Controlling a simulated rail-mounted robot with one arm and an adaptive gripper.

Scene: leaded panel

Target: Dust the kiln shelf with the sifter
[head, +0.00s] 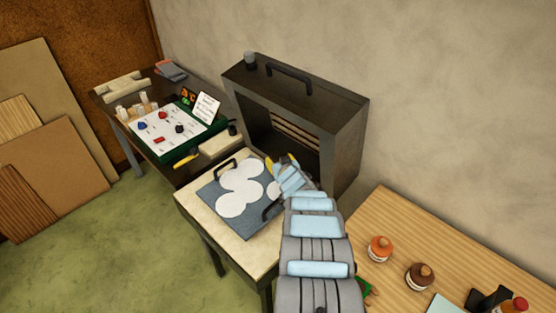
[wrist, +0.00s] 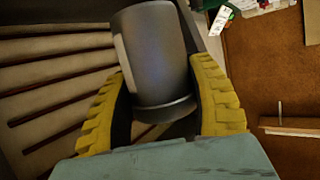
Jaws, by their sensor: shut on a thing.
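The kiln shelf (head: 213,198) is a flat blue-grey plate with dark handles at two ends, lying on a pale-topped stand. Several round white patches (head: 240,178), some overlapping, cover much of it; blue-grey shows around its edges. My gripper (head: 282,163) is over the shelf's right far side, in front of the kiln opening. In the wrist view, its yellow fingers (wrist: 160,68) are shut on a dark grey cylinder with a pale label strip, apparently the sifter (wrist: 160,50). The sifter is hidden in the head view, so its height above the shelf cannot be told.
The dark kiln (head: 345,125) stands open behind the stand, close to my gripper. A desk with a green-edged board (head: 180,130) is at the left. A wooden bench (head: 400,220) with jars (head: 380,249) is at the right. Green floor is free at left front.

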